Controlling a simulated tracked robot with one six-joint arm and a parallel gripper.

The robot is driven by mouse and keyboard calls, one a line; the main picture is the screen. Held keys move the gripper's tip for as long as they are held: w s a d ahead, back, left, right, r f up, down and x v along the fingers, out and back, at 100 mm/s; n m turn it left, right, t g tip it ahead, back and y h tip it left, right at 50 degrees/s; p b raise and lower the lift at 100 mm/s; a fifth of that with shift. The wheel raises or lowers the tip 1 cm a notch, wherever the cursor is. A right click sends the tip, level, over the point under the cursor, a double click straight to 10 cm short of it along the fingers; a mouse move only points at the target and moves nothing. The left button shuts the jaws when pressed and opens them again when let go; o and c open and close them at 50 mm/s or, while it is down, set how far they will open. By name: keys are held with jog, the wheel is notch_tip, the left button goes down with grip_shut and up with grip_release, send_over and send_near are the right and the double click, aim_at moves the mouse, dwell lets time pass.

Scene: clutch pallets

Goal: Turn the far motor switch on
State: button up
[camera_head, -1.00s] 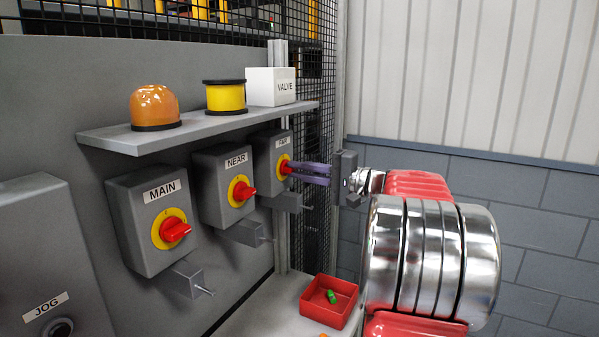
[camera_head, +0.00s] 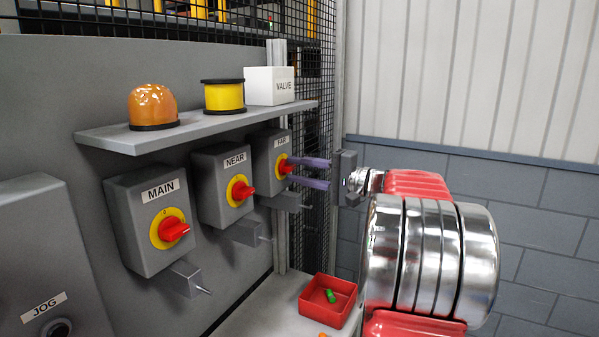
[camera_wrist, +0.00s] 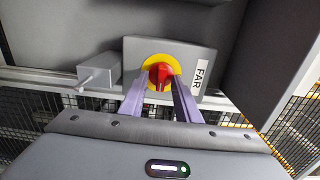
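The far switch (camera_head: 283,166) is a red knob on a yellow disc, on a grey box labelled FAR, the rightmost of the row. It also shows in the wrist view (camera_wrist: 160,75), where the red handle runs roughly up and down the picture. My gripper (camera_head: 291,171) is at this switch with its two purple fingers spread apart. In the wrist view the fingers (camera_wrist: 158,84) reach toward the disc, one on each side of the knob, with a gap to it. The head view partly hides the knob behind the fingertips.
The near switch (camera_head: 240,190) and main switch (camera_head: 172,230) sit to the left. Small grey brackets (camera_head: 284,201) jut below the boxes. A red tray (camera_head: 318,312) lies below.

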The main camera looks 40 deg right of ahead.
jog(key=shift+s, duration=0.1)
jog(key=v, duration=1.3)
jog(key=shift+s, duration=0.3)
